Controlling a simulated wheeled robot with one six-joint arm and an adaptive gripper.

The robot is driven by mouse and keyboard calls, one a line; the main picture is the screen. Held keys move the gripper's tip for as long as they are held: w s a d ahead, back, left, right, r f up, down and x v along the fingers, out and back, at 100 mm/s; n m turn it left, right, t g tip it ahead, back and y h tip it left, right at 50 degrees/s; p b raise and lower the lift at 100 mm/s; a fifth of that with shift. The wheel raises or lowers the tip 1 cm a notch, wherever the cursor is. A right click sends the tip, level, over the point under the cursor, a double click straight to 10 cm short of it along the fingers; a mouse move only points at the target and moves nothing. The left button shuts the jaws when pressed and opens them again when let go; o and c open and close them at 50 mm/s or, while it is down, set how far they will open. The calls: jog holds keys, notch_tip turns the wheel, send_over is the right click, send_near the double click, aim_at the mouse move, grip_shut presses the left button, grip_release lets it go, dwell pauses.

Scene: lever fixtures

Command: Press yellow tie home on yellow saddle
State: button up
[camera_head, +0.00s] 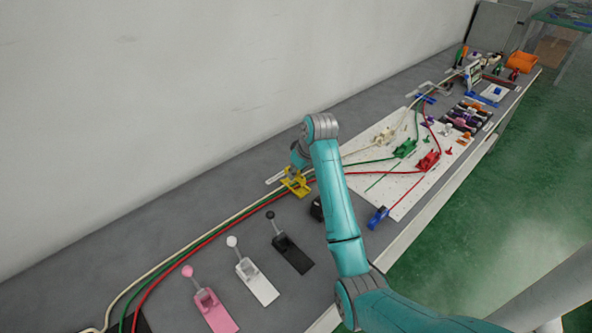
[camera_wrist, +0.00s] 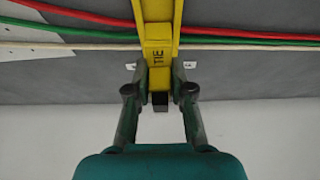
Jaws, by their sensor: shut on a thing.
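The yellow saddle (camera_head: 293,187) sits on the grey bench, left of the white board, and the red, green and cream cables run through it. In the wrist view the yellow tie (camera_wrist: 158,52), marked TIE, lies in line with the yellow saddle (camera_wrist: 158,10) over the cables. My gripper (camera_wrist: 159,82) is shut on the tie's near end, one finger on each side. In the head view my gripper is mostly hidden behind my arm at the yellow saddle. I cannot tell whether the tie is fully seated.
Pink (camera_head: 207,302), white (camera_head: 255,282) and black (camera_head: 290,254) lever fixtures stand to the front left. The white board (camera_head: 400,195) carries a green saddle (camera_head: 405,148) and a red saddle (camera_head: 429,160). A wall rises behind the bench.

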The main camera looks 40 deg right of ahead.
jog(key=shift+f, duration=1.6)
dwell(0.6)
jog(key=o, duration=1.4)
jog(key=shift+r, duration=0.15)
jog(key=shift+r, duration=3.4)
jog(key=shift+f, duration=0.1)
